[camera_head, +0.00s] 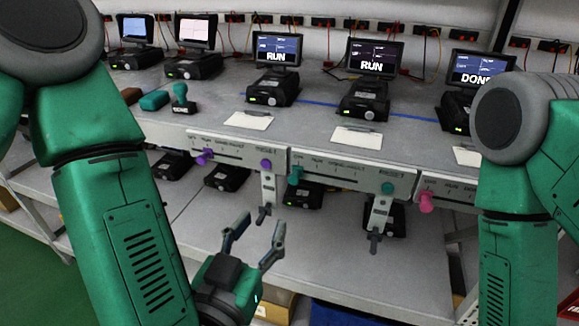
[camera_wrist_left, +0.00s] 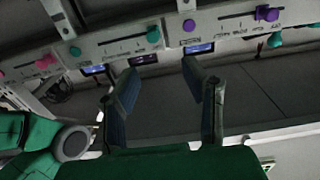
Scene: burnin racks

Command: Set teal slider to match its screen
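The teal slider knob (camera_head: 295,175) sits at the left end of its slot on the middle front panel (camera_head: 340,176). A second teal knob (camera_head: 388,188) is at that panel's right end. The screen above (camera_head: 374,58) reads RUN. In the left wrist view, turned over, the slider knob (camera_wrist_left: 153,35) is right of the other teal knob (camera_wrist_left: 75,52). My left gripper (camera_head: 262,221) is open and empty, below and left of the slider knob, apart from it. Its two fingers also frame the left wrist view (camera_wrist_left: 160,68). My right gripper is out of view.
Left of the teal panel is a panel with purple knobs (camera_head: 204,157); right is one with a pink knob (camera_head: 426,200). Grey brackets (camera_head: 380,222) hang below the panels. The left screen (camera_head: 276,50) reads RUN, the right one (camera_head: 482,70) DONE.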

